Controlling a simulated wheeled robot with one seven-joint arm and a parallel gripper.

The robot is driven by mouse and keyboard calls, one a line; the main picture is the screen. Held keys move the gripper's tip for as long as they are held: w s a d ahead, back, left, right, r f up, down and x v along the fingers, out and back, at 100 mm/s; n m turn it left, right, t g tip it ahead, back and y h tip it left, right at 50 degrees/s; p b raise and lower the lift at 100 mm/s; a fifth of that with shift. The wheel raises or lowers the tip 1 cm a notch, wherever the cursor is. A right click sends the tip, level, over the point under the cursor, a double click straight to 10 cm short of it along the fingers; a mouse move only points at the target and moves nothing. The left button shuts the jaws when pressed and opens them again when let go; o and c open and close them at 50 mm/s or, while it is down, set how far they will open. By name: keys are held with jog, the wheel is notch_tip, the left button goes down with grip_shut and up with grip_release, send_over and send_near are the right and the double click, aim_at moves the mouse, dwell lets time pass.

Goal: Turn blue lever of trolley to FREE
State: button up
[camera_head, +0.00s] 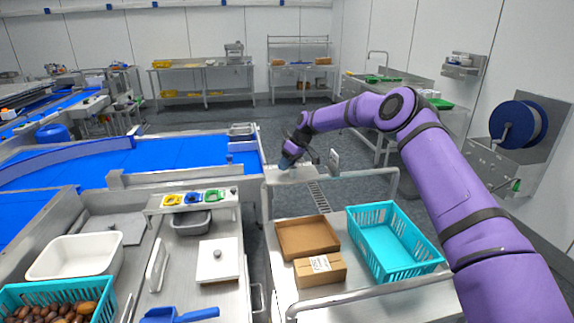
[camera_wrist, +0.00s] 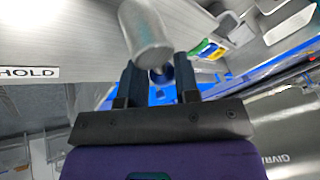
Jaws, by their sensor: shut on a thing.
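The trolley (camera_head: 333,296) stands at the right of the sorting bench, with a raised metal plate at its far left corner. My gripper (camera_head: 288,160) is at that plate, reaching over from the right. In the wrist view my gripper (camera_wrist: 160,82) has its two dark fingers on either side of the blue lever (camera_wrist: 163,76), of which only a small part shows. A grey rounded cylinder (camera_wrist: 147,38) covers much of it. A white label reading HOLD (camera_wrist: 28,73) is on the metal plate to the left. I cannot read a FREE label, and the lever's exact angle is hidden.
The trolley carries a turquoise crate (camera_head: 376,262), an open brown tray (camera_head: 306,252) and a cardboard box (camera_head: 320,270). A metal rail runs along its near side. The bench left of it holds a white tub (camera_head: 75,266) and a crate of dates (camera_head: 56,294). Grey floor lies beyond.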

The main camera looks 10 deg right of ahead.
jog(key=shift+s+f, duration=0.1)
dwell(0.3)
jog(key=o, duration=0.9)
jog(key=v, duration=1)
jog(key=shift+r, duration=0.4)
jog(key=shift+d, duration=0.1)
